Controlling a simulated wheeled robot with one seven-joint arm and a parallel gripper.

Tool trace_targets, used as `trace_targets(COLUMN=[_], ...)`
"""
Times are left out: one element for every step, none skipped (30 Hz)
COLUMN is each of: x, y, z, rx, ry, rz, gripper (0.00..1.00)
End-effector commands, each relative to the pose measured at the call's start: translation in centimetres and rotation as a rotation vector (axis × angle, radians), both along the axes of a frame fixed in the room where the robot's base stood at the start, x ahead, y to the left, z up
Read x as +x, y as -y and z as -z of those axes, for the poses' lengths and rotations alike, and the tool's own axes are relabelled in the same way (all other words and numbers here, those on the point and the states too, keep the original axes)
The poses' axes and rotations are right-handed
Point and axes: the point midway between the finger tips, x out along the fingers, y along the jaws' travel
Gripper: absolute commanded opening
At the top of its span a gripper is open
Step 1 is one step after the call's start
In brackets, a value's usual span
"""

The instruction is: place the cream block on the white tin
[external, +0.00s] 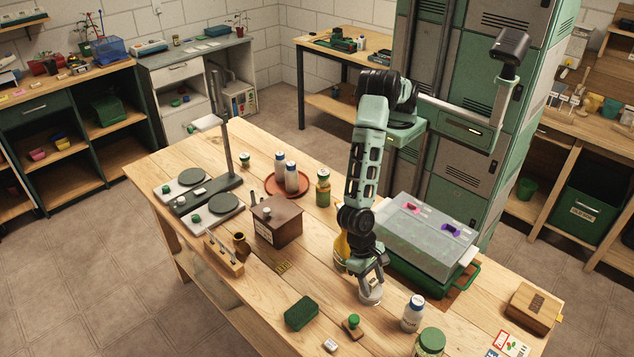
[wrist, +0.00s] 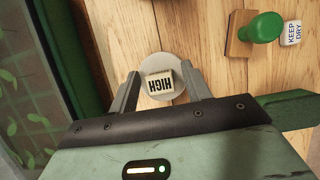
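A cream block (wrist: 160,83) printed "HIGH" lies on the round pale top of the white tin (wrist: 152,64) in the wrist view, near its middle. My gripper (wrist: 160,78) is open, with one finger on each side of the block and a visible gap between each finger and the block. In the external view my gripper (external: 370,276) points down over the white tin (external: 370,295), which stands on the bench. The block is hard to make out there behind the fingers. A second cream block (wrist: 291,33) printed "KEEP DRY" lies on the wood; it also shows in the external view (external: 330,345).
A green-handled stamp (external: 352,325), a green sponge (external: 301,313) and a white bottle (external: 413,312) stand around the tin. A yellow bottle (external: 342,250) is close behind my gripper. A grey lidded box (external: 425,245) in a green tray is to the right.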

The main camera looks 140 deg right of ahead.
Motion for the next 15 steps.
trace_targets(x=[0.0,0.0,0.0,0.0,0.0,0.0,0.1,0.1,0.1,0.1,0.1,0.1,0.1,0.1,0.1], y=[0.0,0.0,0.0,0.0,0.0,0.1,0.2,0.3,0.6,0.8,1.0,1.3,1.6,1.8,2.2], z=[0.0,0.0,-0.1,-0.2,-0.4,-0.6,-0.8,-1.2,-1.7,-2.2,-2.7,-3.5,-4.1,-4.7,-5.6], rx=[0.0,0.0,0.0,0.0,0.0,0.0,0.0,0.0,0.0,0.0,0.0,0.001,0.001,0.001,0.001], ry=[0.0,0.0,0.0,0.0,0.0,0.001,0.002,0.002,0.003,0.004,0.004,0.004,0.005,0.004,0.005], rz=[0.0,0.0,0.0,0.0,0.0,0.0,0.0,0.0,0.0,0.001,0.001,0.001,0.0,0.0,0.001], gripper=[0.48,0.48,0.48,0.48,0.48,0.48,0.48,0.48,0.48,0.48,0.48,0.48,0.48,0.48,0.48])
